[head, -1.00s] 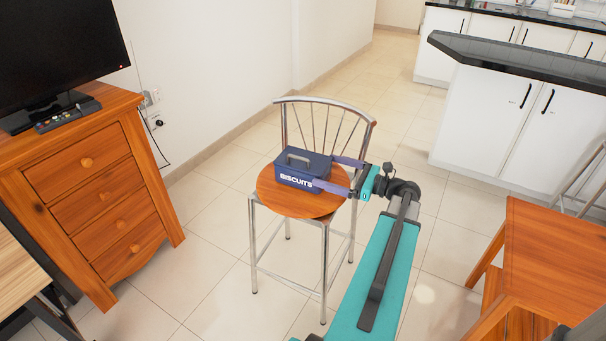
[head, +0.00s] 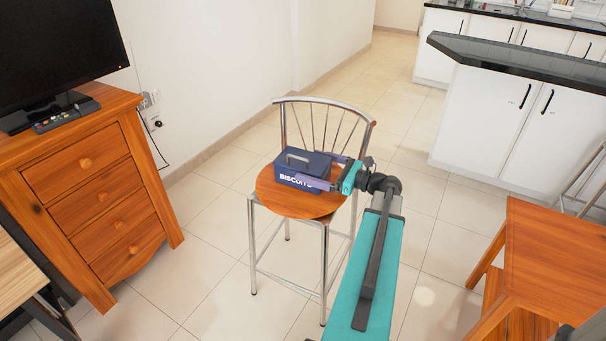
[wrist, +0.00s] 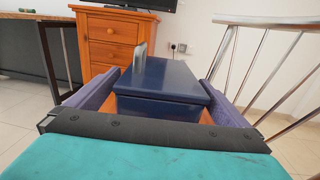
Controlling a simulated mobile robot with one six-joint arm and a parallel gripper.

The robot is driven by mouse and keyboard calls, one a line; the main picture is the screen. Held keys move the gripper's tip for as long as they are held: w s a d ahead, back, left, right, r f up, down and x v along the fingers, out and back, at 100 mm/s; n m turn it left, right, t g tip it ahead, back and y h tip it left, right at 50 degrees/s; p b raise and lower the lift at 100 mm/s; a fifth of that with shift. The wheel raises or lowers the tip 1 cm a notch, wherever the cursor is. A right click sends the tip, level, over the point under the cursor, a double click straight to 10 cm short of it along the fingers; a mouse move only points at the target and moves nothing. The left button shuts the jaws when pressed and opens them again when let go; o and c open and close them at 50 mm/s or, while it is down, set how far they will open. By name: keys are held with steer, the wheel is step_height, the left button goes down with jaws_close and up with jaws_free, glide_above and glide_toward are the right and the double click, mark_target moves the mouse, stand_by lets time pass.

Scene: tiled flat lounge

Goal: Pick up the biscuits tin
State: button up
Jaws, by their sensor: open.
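The biscuits tin (head: 299,168) is a dark blue box with a grey handle on its lid and white lettering on its front. It stands upright on the round wooden seat (head: 283,204) of a metal-framed chair. My gripper (head: 326,172) reaches in from the right, with one purple finger on each side of the tin. In the wrist view the tin (wrist: 160,88) lies between the two open fingers (wrist: 160,100). Narrow strips of orange seat show beside the tin. The near finger hides part of the lettering.
The chair's curved metal backrest (head: 322,101) rises behind the tin. A wooden drawer chest (head: 95,190) with a television (head: 60,50) stands at left. A wooden table (head: 555,250) is at right, and a kitchen counter (head: 520,60) behind. Tiled floor around the chair is clear.

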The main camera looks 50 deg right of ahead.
mark_target(302, 153)
steer(key=shift+b+x, duration=0.35)
steer(key=shift+x, duration=1.8)
steer(key=shift+d, duration=0.1)
steer(key=shift+c, duration=0.3)
steer(key=shift+r, duration=0.1)
steer(key=c, duration=1.2)
steer(key=shift+o, duration=0.2)
steer(key=shift+r+p, duration=0.3)
steer(key=shift+r, duration=0.55)
step_height(302, 153, up, 2)
steer(key=shift+r+p, duration=0.1)
steer(key=shift+p, duration=0.2)
steer(key=s+a+r+p, duration=0.1)
steer(key=s+a+p, duration=0.8)
steer(key=p, duration=1)
steer(key=a, duration=0.3)
steer(key=shift+s+a, duration=0.25)
